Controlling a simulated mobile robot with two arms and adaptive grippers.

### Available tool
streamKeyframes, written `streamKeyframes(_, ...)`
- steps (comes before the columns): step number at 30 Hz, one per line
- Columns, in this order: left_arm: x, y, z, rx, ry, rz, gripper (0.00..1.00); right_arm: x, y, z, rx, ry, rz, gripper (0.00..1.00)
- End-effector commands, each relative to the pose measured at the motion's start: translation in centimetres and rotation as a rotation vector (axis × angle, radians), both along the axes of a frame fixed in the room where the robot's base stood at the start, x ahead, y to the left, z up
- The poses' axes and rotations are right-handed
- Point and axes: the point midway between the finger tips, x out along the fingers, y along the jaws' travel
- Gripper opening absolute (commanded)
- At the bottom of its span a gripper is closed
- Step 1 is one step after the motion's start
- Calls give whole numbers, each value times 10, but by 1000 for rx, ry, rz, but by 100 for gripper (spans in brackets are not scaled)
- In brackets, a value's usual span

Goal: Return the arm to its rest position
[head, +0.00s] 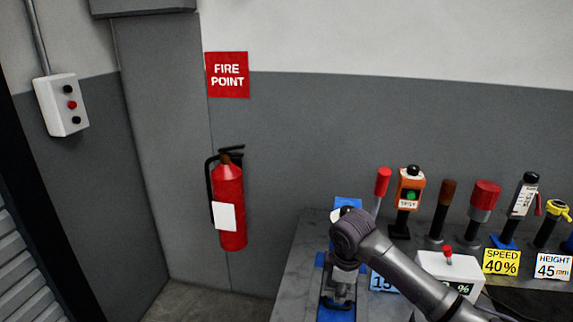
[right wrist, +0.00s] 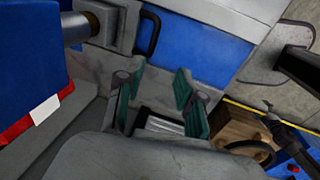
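My right arm comes into the head view from the lower right, and its gripper (head: 341,290) points down over blue and grey equipment at the left part of the bench (head: 296,285). In the right wrist view the two green-padded fingers of this gripper (right wrist: 158,102) stand apart with nothing held between them. A ribbed grey metal piece (right wrist: 160,126) lies beyond the gap; I cannot tell how far. A blue surface (right wrist: 195,45) with a black handle (right wrist: 149,33) is close by. My left gripper does not show in the head view.
Right of my arm stand a red-knobbed lever (head: 383,181), an orange control box (head: 409,188), several other levers, a white box (head: 446,266) and the yellow speed sign (head: 501,262). A fire extinguisher (head: 229,205) hangs on the wall. The floor left of the bench is clear.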

Motion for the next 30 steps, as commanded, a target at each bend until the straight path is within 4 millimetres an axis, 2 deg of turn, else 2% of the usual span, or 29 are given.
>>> streamKeyframes(1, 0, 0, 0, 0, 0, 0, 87, -16, 13, -18, 26, 9, -2, 37)
streamKeyframes(6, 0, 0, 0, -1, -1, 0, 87, -78, 52, -65, 148, 3, -84, 37)
streamKeyframes(9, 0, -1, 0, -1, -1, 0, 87, -116, 65, -82, 220, -5, -176, 37)
streamKeyframes(12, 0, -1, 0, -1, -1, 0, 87, -153, 68, -94, 285, -12, -295, 37)
streamKeyframes(14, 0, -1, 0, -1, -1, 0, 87, -175, 65, -99, 318, -17, -376, 37)
streamKeyframes(18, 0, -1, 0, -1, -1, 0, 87, -223, 48, -104, 364, -34, -583, 37)
streamKeyframes(21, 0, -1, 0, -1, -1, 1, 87, -248, 32, -104, 371, -48, -703, 37)
streamKeyframes(30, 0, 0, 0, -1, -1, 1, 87, -302, -9, -97, 347, -86, -946, 37)
